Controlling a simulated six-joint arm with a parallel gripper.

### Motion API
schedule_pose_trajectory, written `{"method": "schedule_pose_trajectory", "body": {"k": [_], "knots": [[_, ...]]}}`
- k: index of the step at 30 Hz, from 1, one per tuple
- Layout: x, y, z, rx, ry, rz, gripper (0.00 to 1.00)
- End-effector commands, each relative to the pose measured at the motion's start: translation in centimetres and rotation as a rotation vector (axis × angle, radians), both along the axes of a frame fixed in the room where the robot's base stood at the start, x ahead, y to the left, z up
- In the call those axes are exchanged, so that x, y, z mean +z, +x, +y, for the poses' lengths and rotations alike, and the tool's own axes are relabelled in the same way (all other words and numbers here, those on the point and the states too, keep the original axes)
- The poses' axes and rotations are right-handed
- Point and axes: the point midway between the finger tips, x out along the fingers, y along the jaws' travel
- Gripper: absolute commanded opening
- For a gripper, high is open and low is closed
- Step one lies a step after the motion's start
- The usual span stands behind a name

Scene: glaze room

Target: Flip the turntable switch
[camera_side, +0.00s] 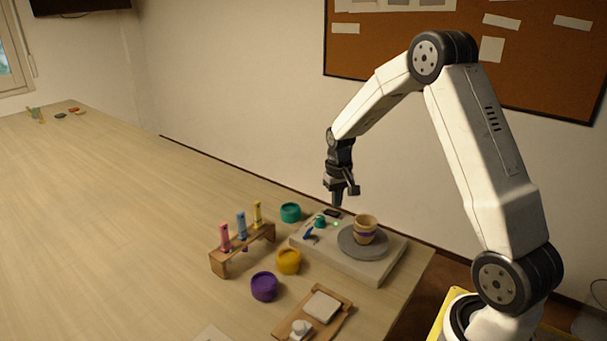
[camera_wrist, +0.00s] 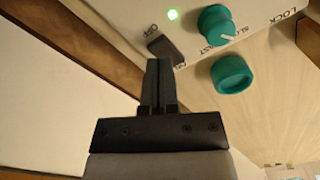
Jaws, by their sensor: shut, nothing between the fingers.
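The turntable base (camera_side: 350,262) is a pale box near the table's right edge, with a grey round wheel (camera_side: 350,247) on top. Its dark switch (camera_side: 332,212) is at the back edge; in the wrist view the switch (camera_wrist: 166,49) lies beside the printed word OFF. A green light (camera_wrist: 172,15) beside it is lit. My gripper (camera_side: 338,204) points down at the switch, and it also shows in the wrist view (camera_wrist: 158,62). Its fingers are together and empty. The fingertips cover part of the switch's near edge; I cannot tell whether they touch it.
A teal knob (camera_wrist: 214,25) and a blue lever (camera_side: 309,235) are also on the base. A banded pot (camera_side: 365,224) stands on the wheel. Teal (camera_side: 290,212), yellow (camera_side: 288,261) and purple (camera_side: 264,287) jars and a wooden tube rack (camera_side: 222,262) stand left. A wooden tray (camera_side: 344,305) is in front.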

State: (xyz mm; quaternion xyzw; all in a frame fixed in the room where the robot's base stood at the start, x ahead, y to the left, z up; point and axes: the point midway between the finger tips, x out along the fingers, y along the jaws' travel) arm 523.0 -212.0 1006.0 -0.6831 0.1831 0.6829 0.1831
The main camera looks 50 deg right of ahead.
Motion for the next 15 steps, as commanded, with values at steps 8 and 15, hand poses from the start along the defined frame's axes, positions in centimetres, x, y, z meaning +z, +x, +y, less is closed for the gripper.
{"method": "schedule_pose_trajectory", "body": {"k": [8,15], "knots": [[-0.32,-0.01,0.00,0.000,0.000,0.000,0.00],[-0.57,-0.01,0.00,0.000,0.001,0.001,0.00]]}}
